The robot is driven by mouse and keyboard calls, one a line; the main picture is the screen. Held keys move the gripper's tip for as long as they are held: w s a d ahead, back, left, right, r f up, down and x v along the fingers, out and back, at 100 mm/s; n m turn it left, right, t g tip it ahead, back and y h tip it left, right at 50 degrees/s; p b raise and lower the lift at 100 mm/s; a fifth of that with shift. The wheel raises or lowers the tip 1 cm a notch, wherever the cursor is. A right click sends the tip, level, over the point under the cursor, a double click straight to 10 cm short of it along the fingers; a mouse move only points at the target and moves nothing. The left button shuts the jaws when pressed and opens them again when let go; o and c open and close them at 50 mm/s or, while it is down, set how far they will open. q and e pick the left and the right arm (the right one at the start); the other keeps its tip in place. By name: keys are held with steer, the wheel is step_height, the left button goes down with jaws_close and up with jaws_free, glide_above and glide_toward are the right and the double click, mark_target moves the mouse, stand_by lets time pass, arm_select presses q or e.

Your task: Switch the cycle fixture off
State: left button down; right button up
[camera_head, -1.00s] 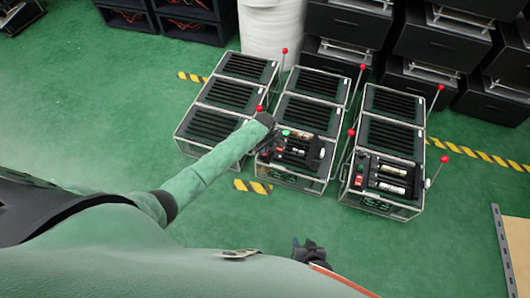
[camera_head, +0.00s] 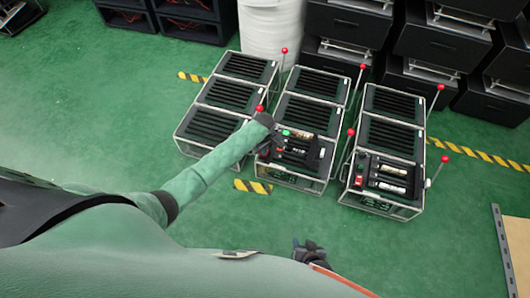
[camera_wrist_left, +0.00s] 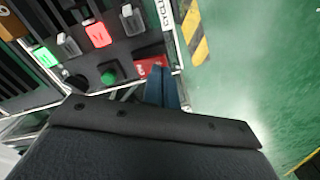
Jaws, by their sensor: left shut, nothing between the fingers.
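The middle fixture (camera_head: 313,115) is a low metal-framed box with black slatted tops and red-balled levers. Its near-end control panel shows a green lit part (camera_head: 285,132). My left arm reaches over its left side, and the wrist hides part of the panel. My left gripper (camera_wrist_left: 166,87) is shut and empty, beside a red label (camera_wrist_left: 151,66). My right gripper (camera_head: 309,252) is low in the head view, its jaws unclear.
Similar fixtures stand left (camera_head: 222,93) and right (camera_head: 388,139), with upright red-balled levers between them. Black crates (camera_head: 345,25) and a white cylinder (camera_head: 270,30) are behind. A board (camera_head: 515,245) stands at lower right. The green floor in front is clear.

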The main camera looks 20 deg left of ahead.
arm_select(q)
steer(key=shift+f, duration=0.7)
arm_select(e)
steer(key=shift+f, duration=0.15)
stand_by(0.3)
arm_select(q)
steer(key=shift+r, duration=0.15)
